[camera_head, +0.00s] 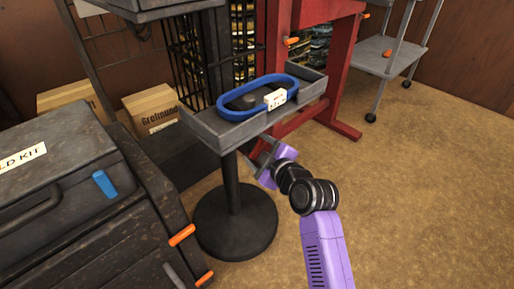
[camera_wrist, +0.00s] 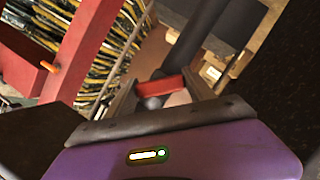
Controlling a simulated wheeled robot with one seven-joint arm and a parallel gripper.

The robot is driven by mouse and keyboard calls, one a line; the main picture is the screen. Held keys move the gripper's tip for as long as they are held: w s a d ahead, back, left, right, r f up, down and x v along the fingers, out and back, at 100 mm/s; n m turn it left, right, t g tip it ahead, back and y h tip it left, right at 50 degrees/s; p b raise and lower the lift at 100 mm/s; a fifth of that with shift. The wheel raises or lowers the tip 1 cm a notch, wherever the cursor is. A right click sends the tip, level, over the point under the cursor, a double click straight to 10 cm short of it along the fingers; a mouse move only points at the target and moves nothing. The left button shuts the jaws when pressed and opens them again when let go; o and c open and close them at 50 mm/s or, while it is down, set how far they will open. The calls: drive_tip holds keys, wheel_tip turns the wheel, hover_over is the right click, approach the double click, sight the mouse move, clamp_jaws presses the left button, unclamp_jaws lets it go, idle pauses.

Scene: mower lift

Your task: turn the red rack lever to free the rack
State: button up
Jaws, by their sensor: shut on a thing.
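My purple gripper (camera_head: 266,156) reaches in under the right side of the grey tray (camera_head: 222,131). In the wrist view my gripper (camera_wrist: 163,82) has its two grey fingers on either side of the red lever (camera_wrist: 160,86), a short red bar lying across between them. The fingers are shut on it. A rounded grey piece and a dark post (camera_wrist: 195,35) show just behind the lever. In the head view the lever cannot be made out, as the tray and my gripper are around that spot.
The tray stands on a black round-based pedestal (camera_head: 236,220) and holds a blue belt loop (camera_head: 230,104) with a white tag. A red frame (camera_head: 343,75) stands behind, a dark case (camera_head: 60,185) at left, cardboard boxes (camera_head: 152,108) at back. A grey cart (camera_head: 385,55) stands back right; floor at right is clear.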

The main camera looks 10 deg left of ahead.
drive_tip(key=m+g+p, duration=0.1)
drive_tip(key=m+p, duration=0.1)
drive_tip(key=shift+r+g+y+p, duration=0.15)
drive_tip(key=shift+g+y+p, duration=0.15)
drive_tip(key=shift+y, duration=0.1)
drive_tip(key=m+g+y+p, duration=0.1)
drive_tip(key=m+g, duration=0.1)
drive_tip(key=m, duration=0.2)
drive_tip(key=shift+f, duration=0.2)
idle(0.4)
drive_tip(key=o, duration=1.4)
drive_tip(key=shift+d+r+p, duration=0.1)
drive_tip(key=shift+p, duration=0.2)
drive_tip(key=p+v, duration=0.2)
drive_tip(key=v, duration=0.5)
drive_tip(key=shift+s+d+p, duration=0.25)
drive_tip(key=shift+p, duration=0.15)
